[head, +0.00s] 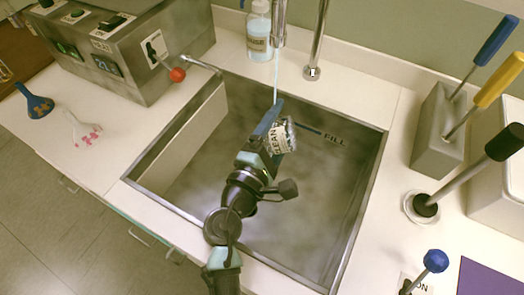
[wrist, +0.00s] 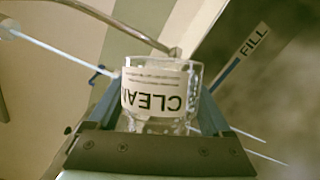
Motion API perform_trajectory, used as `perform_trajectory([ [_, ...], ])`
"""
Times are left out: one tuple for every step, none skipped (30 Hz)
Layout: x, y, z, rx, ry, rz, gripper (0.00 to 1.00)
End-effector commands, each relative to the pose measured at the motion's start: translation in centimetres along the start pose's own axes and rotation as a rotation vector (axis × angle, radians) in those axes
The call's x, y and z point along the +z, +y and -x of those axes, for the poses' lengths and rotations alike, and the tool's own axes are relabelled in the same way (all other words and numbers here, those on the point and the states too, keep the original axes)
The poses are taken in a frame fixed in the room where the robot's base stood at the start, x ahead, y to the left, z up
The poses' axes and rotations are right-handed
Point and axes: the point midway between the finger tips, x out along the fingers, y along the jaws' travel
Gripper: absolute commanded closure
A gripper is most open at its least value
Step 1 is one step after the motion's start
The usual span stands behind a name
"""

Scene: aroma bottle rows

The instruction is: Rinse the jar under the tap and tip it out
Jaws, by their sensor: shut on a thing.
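My gripper (head: 276,135) is shut on a clear jar (head: 287,134) over the sink. The jar has a white "CLEAN" label and is tilted onto its side in the head view. In the wrist view the jar (wrist: 160,90) sits between the two blue fingers, its label upside down. The tap (head: 279,24) runs a thin stream of water (head: 275,88), which comes down to the upper finger and jar. Whether it enters the jar's mouth, and whether the jar holds water, I cannot tell.
The steel sink (head: 372,170) has a blue "FILL" line (head: 310,129) on its wall. A soap bottle (head: 259,38) stands behind it. A grey control box (head: 140,60), red-knobbed lever (head: 178,75) and blue funnel (head: 37,104) are left. A holder with blue and yellow handles (head: 440,130) is right.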

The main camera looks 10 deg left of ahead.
Motion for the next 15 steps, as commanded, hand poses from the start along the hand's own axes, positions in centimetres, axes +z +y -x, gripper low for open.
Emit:
perform_trajectory([
  [0.0, 0.1, 0.0, 0.001, 0.000, 0.000, 0.75],
  [0.0, 0.1, 0.0, 0.001, 0.000, -0.001, 0.75],
  [0.0, 0.1, 0.0, 0.001, 0.000, -0.001, 0.75],
  [0.0, 0.1, 0.0, 0.001, 0.000, -0.001, 0.75],
  [0.0, 0.1, 0.0, 0.001, 0.000, -0.001, 0.75],
  [0.0, 0.1, 0.0, 0.001, 0.000, -0.001, 0.75],
  [0.0, 0.1, 0.0, 0.001, 0.000, -0.001, 0.75],
  [0.0, 0.0, 0.0, 0.000, 0.000, -0.003, 0.75],
  [0.1, 0.0, 0.0, -0.005, 0.002, -0.013, 0.75],
  [0.1, -0.1, -0.1, -0.011, 0.004, -0.027, 0.75],
  [0.1, -0.2, -0.1, -0.020, 0.007, -0.047, 0.75],
  [0.1, -0.4, -0.1, -0.033, 0.011, -0.080, 0.75],
  [0.2, -0.6, -0.1, -0.044, 0.015, -0.105, 0.75],
  [0.2, -0.8, -0.2, -0.055, 0.019, -0.131, 0.75],
  [0.2, -1.0, -0.2, -0.068, 0.023, -0.162, 0.75],
])
